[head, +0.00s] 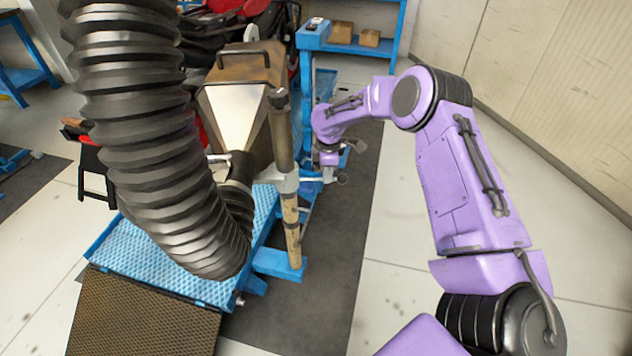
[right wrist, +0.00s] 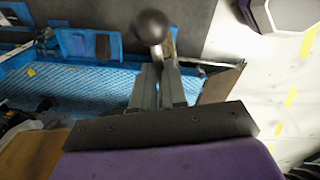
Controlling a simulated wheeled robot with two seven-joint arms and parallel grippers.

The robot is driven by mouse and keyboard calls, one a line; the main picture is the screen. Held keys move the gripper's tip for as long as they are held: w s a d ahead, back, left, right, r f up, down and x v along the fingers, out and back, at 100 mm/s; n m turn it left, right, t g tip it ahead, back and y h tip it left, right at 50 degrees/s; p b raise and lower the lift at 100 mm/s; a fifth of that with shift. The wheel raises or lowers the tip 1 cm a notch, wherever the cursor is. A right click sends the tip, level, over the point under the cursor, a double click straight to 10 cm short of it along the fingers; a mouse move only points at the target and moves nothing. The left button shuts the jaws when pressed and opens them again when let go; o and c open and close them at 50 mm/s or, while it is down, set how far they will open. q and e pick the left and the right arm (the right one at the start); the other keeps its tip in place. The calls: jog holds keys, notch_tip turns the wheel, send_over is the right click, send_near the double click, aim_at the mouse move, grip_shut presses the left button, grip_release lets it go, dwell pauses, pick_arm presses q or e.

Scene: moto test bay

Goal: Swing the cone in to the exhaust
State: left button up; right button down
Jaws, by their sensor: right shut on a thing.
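The cone (head: 238,112) is a brown and pale metal hood with a dark handle on top, left of centre in the head view. A black ribbed hose (head: 140,120) hangs in front of it and joins near its lower end. My right gripper (head: 331,160) is to the right of the cone, beside a blue post. In the right wrist view its fingers (right wrist: 157,88) are shut, with a dark ball-ended knob (right wrist: 150,27) at their tips. What the knob belongs to is hidden. The exhaust cannot be made out; the motorcycle (head: 225,30) behind is mostly covered. My left gripper is out of view.
A blue ribbed platform (head: 180,268) with a brown mesh ramp (head: 140,315) lies below the hose. A worn upright pole (head: 291,230) stands right of the cone. A blue shelf with boxes (head: 341,32) is behind. Floor at right is clear.

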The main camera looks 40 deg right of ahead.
jog(key=w+n+b, duration=0.1)
jog(key=w+d+n+b, duration=0.1)
jog(key=w+n, duration=0.1)
jog(key=shift+d, duration=0.15)
jog(key=shift+w, duration=0.1)
dwell(0.4)
jog(key=c, duration=1.2)
grip_release()
jog(key=shift+w, duration=0.1)
jog(key=shift+o, duration=0.2)
notch_tip(320, 180, up, 10)
jog(key=b, duration=0.1)
jog(key=shift+r+b, duration=0.2)
jog(key=shift+b, duration=0.1)
